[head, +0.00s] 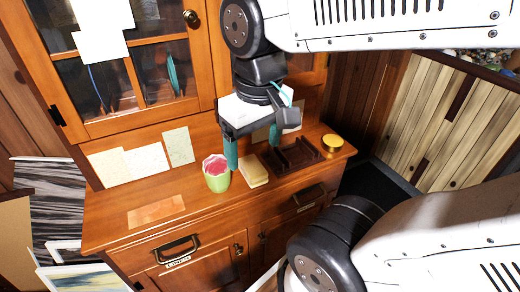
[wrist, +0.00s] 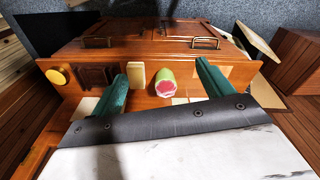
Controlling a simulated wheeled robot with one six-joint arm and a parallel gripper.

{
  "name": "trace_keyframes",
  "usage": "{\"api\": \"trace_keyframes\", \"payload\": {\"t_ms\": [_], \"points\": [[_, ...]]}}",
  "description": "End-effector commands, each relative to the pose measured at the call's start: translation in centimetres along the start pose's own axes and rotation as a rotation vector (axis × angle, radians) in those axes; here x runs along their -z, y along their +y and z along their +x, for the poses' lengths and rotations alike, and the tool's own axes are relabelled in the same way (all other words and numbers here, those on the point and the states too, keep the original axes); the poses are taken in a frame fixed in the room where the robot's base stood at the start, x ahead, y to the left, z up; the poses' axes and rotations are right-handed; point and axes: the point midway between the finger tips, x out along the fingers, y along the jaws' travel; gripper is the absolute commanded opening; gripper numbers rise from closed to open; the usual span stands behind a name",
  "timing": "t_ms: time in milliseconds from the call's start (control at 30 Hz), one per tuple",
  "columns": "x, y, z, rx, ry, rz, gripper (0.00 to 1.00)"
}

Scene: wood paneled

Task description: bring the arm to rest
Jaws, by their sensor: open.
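My gripper (head: 252,150) hangs above the wooden cabinet's counter (head: 120,208), with its two teal fingers pointing down and spread apart. In the wrist view the gripper (wrist: 165,88) shows its teal fingers wide apart with nothing held between them. A green cup with a pink-red inside (head: 216,172) stands upright on the counter, just left of the fingers in the head view. A cream block (head: 254,172) lies on the counter beside the cup. In the wrist view the cup (wrist: 165,84) and the block (wrist: 136,76) show beyond the fingers.
A dark brown divided tray (head: 293,156) and a gold round container (head: 332,145) sit at the counter's right. An orange sheet (head: 156,210) lies at front left. Glass-paned doors (head: 130,70) rise behind. The counter's left side is mostly free.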

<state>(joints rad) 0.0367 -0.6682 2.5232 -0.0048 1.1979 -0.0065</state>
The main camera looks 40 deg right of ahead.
Motion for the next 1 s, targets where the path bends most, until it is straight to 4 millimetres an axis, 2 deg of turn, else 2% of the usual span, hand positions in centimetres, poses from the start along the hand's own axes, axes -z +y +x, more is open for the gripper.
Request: {"api": "trace_keyframes", "payload": {"t_ms": [100,233,1000], "points": [[-1.7,-0.5,-0.3,0.003,0.022,-0.021,0.79],[-2.4,-0.7,-0.3,0.005,0.026,-0.027,0.79],[-2.4,-0.7,-0.3,0.005,0.026,-0.026,0.79]]}}
